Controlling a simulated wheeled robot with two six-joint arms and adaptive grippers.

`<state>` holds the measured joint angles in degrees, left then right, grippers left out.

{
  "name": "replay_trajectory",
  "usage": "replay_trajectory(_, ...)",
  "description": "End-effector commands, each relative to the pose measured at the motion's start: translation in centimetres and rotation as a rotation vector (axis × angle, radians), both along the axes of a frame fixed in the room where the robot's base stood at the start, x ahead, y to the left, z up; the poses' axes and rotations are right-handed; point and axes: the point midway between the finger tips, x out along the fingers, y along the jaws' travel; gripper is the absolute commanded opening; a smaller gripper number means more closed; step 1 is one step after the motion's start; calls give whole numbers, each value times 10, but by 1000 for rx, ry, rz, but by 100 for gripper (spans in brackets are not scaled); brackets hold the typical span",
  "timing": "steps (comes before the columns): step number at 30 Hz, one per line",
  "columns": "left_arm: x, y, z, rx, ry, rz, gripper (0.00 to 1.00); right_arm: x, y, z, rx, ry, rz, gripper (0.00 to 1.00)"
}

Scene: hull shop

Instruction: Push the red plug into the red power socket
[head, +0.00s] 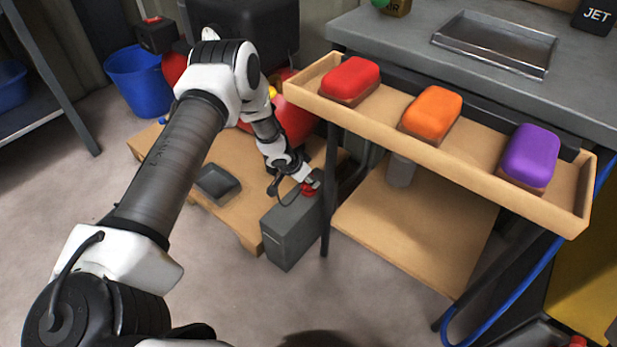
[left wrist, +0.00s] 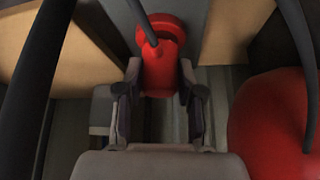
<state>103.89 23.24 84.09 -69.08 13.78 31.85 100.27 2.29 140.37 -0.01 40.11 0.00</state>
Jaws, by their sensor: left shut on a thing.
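My left gripper (head: 311,183) is at the top of a grey box (head: 291,235) beside the shelf leg. It is shut on the red plug (left wrist: 160,70), which sits between the two fingers in the left wrist view. A red round rim, seemingly the red power socket (left wrist: 172,22), shows just beyond the plug, against the grey box. The plug's far end appears at or against this rim; I cannot tell how deep it sits. In the head view only a small red patch (head: 308,191) shows by the fingers. My right gripper is not in view.
A wooden tray (head: 375,123) with red (head: 350,78), orange (head: 431,112) and purple (head: 530,155) blocks stands right of the arm, above a low shelf (head: 400,230). A rounded red object (left wrist: 275,130) is close beside the gripper. Dark cables cross the left wrist view.

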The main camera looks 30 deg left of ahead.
Motion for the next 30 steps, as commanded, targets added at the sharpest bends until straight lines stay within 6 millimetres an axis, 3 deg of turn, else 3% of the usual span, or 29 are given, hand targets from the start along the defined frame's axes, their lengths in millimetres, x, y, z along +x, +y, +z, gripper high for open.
replay_trajectory(26,1,0,-12,0,-1,-1,6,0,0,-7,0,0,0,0)
replay_trajectory(27,1,0,-11,0,-1,-1,47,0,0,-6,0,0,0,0)
replay_trajectory(29,1,0,-11,0,-1,-1,66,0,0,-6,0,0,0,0)
replay_trajectory(30,1,0,-11,0,-1,-1,66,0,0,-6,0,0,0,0)
